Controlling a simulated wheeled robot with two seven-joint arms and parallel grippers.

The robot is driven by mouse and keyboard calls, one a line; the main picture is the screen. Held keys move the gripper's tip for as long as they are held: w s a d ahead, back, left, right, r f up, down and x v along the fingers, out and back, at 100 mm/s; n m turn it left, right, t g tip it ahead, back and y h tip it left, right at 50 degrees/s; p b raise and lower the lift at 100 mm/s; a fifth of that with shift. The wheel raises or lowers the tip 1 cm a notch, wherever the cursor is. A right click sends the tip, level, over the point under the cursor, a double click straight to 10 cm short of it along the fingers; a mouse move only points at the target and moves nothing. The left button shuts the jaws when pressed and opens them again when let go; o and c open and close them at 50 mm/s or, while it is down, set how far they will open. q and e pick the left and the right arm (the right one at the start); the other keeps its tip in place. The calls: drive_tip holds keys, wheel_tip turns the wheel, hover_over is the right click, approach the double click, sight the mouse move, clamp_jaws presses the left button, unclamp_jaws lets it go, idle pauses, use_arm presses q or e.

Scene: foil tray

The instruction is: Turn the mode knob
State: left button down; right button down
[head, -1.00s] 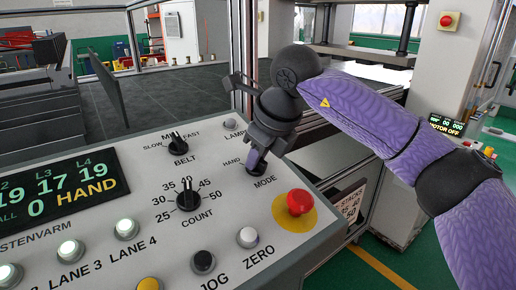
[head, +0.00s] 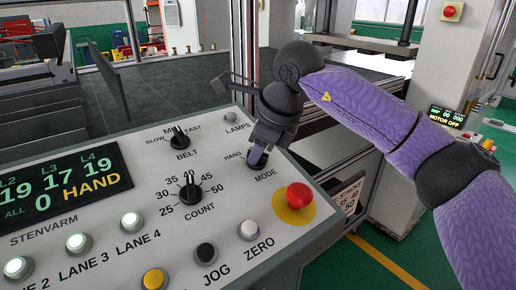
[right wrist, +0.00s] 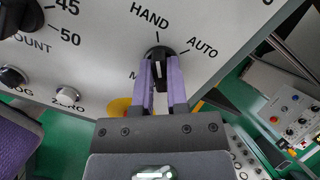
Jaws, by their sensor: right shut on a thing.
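The black mode knob (right wrist: 159,56) stands on the sloped grey panel, with the labels HAND and AUTO printed around it in the right wrist view. My right gripper (right wrist: 163,82) has its two purple fingers on either side of the knob, shut on it. In the head view my right gripper (head: 257,158) reaches down from the upper right to the spot above the MODE label and hides most of the knob. The panel's display (head: 66,186) reads HAND in yellow. My left gripper is not in view.
A red push button (head: 299,196) on a yellow disc sits close below the mode knob. The count knob (head: 190,193), belt knob (head: 180,137), white zero button (head: 249,230) and black jog button (head: 206,252) are to the left. Green floor lies beyond the panel's right edge.

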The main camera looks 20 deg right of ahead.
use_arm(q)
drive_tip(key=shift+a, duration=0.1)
use_arm(e)
drive_tip(key=shift+r, duration=0.1)
drive_tip(key=c, duration=0.6)
unclamp_jaws()
drive_tip(key=shift+c, duration=0.2)
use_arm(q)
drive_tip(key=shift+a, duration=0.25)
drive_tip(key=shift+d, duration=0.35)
use_arm(e)
drive_tip(key=v, duration=0.9)
drive_tip(key=shift+s+r, duration=0.15)
drive_tip(key=shift+r, duration=0.2)
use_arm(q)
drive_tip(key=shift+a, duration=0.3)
use_arm(e)
drive_tip(key=shift+d, duration=0.1)
